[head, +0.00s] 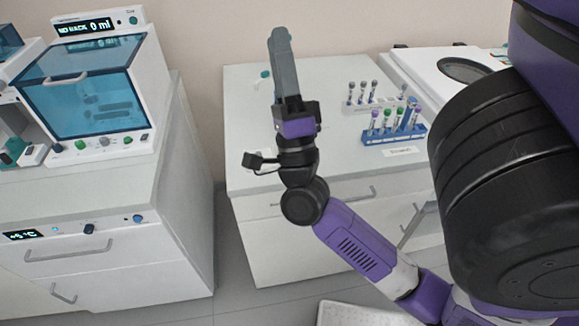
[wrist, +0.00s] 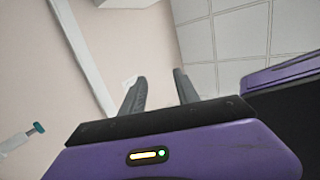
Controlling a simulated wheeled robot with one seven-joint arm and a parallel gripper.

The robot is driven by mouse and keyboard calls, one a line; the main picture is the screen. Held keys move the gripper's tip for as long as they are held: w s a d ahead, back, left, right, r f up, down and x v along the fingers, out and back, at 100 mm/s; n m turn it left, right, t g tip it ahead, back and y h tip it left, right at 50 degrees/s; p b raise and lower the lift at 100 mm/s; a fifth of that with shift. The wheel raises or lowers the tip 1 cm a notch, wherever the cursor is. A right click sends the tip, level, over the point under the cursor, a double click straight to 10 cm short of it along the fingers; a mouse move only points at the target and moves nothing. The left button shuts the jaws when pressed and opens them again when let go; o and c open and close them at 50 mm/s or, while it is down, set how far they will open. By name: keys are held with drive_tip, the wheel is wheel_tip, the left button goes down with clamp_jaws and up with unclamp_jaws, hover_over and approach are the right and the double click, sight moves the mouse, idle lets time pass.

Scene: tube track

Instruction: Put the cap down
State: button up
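My gripper (head: 281,40) points up above the middle counter in the head view. In the wrist view its two fingers (wrist: 160,80) stand apart with nothing visible between them, so it is open and empty. A small teal piece (head: 265,73) shows at the back left of the counter, just left of my gripper in the picture. It may be the cap, but it is too small to be sure. A teal-ended white part (wrist: 38,128) shows at the left of the wrist view; I cannot tell what it is.
A blue rack (head: 392,137) holds several tubes with coloured caps on the middle counter (head: 245,150). Behind it, a pale rack (head: 380,104) holds dark-capped tubes. A blue-windowed device (head: 85,90) stands on the left cabinet. The counter's left front is clear.

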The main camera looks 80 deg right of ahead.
drive_tip(key=w+a+f+n+t+y, duration=0.2)
drive_tip(key=a+f+n+t+y, duration=0.2)
drive_tip(key=a+f+n+y, duration=0.45)
drive_tip(key=w+a+f+n+t+y, duration=0.25)
drive_tip(key=a+f+n+y, duration=0.3)
drive_tip(key=n+y, duration=0.6)
drive_tip(key=s+a+f+n+g+y, duration=0.5)
drive_tip(key=s+a+f+n+g, duration=0.2)
drive_tip(key=s+a+f, duration=0.4)
wheel_tip(320, 180, down, 4)
drive_tip(key=shift+s+a+n, duration=0.25)
drive_tip(key=shift+a+n, duration=0.35)
drive_tip(key=shift+n, duration=0.3)
